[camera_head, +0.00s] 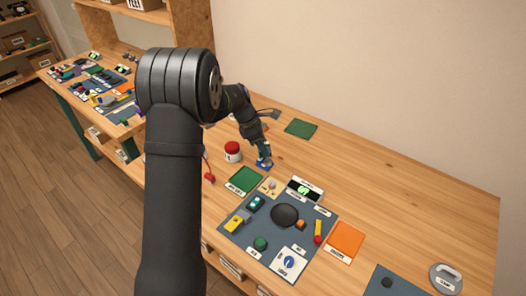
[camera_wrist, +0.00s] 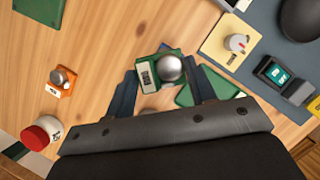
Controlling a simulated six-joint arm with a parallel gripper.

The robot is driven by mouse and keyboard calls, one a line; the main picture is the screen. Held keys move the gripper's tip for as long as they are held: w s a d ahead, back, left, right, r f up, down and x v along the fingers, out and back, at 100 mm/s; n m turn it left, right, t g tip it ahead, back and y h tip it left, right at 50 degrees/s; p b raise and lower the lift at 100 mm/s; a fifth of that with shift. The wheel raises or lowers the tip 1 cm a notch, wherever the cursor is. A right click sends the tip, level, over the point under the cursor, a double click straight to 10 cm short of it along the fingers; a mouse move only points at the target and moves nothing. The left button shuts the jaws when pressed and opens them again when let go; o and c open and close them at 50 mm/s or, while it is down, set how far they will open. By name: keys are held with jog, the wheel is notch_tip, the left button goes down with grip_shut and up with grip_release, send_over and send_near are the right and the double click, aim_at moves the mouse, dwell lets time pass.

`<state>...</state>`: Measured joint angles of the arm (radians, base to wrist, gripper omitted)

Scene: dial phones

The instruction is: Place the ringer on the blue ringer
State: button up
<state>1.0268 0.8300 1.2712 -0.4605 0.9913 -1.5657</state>
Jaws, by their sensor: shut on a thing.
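My gripper (camera_wrist: 165,88) is shut on the ringer (camera_wrist: 170,68), a small green-based part with a shiny silver dome and a pale panel. The ringer sits between the two dark blue fingers. In the head view my gripper (camera_head: 263,160) is low over the bench, between the red-topped button and the green pad. Bright blue shows at its tip there, but I cannot tell if that is finger or a separate thing. I cannot pick out a blue ringer with certainty. Whether the held ringer touches the wood is unclear.
A labelled green pad (camera_head: 245,180) and a red-topped white button (camera_head: 233,151) are close by. The dark mat (camera_head: 255,228) holds several phone parts. An orange pad (camera_head: 345,238) lies right of it, another green pad (camera_head: 300,128) behind. An orange part (camera_wrist: 62,80) is on bare wood.

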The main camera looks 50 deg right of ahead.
jog(key=shift+f, duration=1.7)
jog(key=shift+f, duration=0.15)
jog(key=o, duration=1.1)
jog(key=v, duration=1.2)
